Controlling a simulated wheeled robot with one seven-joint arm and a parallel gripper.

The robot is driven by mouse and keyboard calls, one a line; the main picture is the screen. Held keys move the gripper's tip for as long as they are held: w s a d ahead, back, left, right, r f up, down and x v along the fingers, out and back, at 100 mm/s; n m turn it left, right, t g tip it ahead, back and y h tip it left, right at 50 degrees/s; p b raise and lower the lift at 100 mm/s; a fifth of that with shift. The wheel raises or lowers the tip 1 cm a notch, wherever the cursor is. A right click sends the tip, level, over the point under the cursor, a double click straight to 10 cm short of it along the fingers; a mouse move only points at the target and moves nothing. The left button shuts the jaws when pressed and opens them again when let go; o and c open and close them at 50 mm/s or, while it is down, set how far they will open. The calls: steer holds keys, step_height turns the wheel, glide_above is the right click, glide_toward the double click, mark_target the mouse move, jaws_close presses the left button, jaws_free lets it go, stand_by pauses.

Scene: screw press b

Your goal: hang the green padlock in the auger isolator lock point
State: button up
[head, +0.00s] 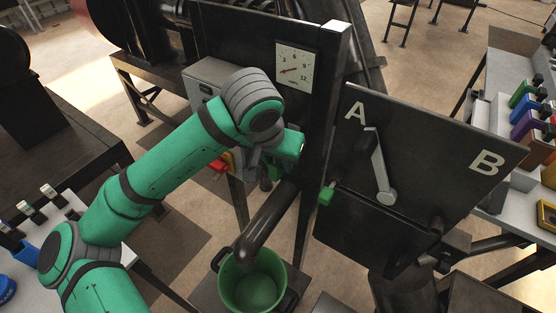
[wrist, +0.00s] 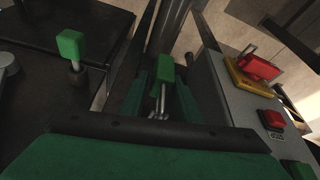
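The green padlock (wrist: 165,68) shows in the middle of the wrist view, its metal shackle pointing toward the bottom of the picture. It is between the fingertips of my gripper (wrist: 163,82), which appears shut on it, clear of any surface. The hand partly hides the contact. In the head view my gripper (head: 268,165) is in front of the post, and I cannot make out the padlock there. A red switch handle on a yellow plate (wrist: 240,82), likely the isolator, is on the grey box to the right of my gripper, apart from the padlock. Its lock hole is not clear.
A red button (wrist: 272,119) is on the grey control box (wrist: 225,95). A green knob (head: 327,193) stands by the dark A/B panel (head: 430,140); a pipe (head: 268,220) slopes to a green bucket (head: 225,285). A dial (head: 294,68) is behind.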

jaws_close()
steer(key=shift+o, duration=2.1)
jaws_free()
steer(key=shift+r, duration=0.1)
steer(key=v, duration=1)
steer(key=shift+s+r, duration=0.25)
